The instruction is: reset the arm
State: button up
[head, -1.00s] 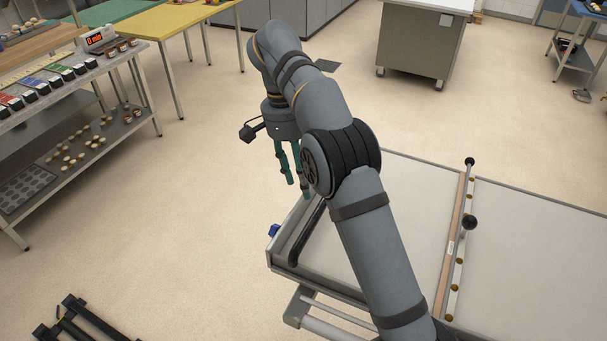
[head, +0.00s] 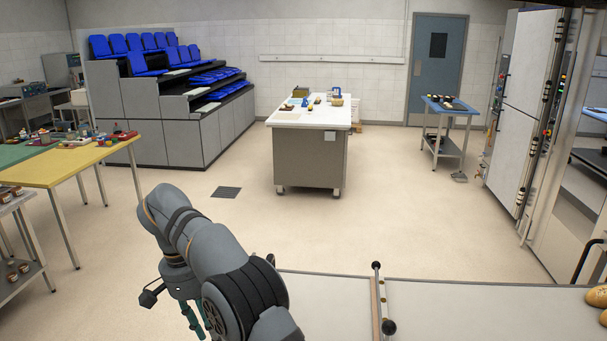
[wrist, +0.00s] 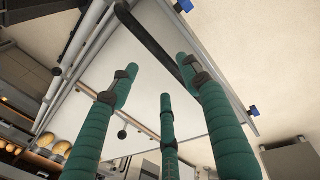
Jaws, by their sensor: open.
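My gripper (head: 195,322) hangs at the bottom of the head view, its green fingers pointing down and partly cut off by the frame edge. My grey arm is folded above and beside it. In the wrist view the green fingers of my gripper (wrist: 160,90) are spread apart with nothing between them. A pale flat surface with a dark bar (wrist: 148,38) along its edge lies beyond the fingers.
A pale worktop (head: 450,312) with black knobs lies at front right, with bread loaves (head: 597,297) at its right end. A yellow table (head: 65,162) stands left, a white-topped island (head: 310,115) in the middle distance, and tall ovens (head: 525,110) right. The floor between is open.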

jog(key=f, duration=0.3)
jog(key=d+f, duration=0.1)
jog(key=f, duration=0.2)
jog(key=d+f, duration=0.1)
jog(key=f, duration=0.2)
jog(key=shift+s+f, duration=0.1)
jog(key=shift+f, duration=0.15)
jog(key=shift+r, duration=0.1)
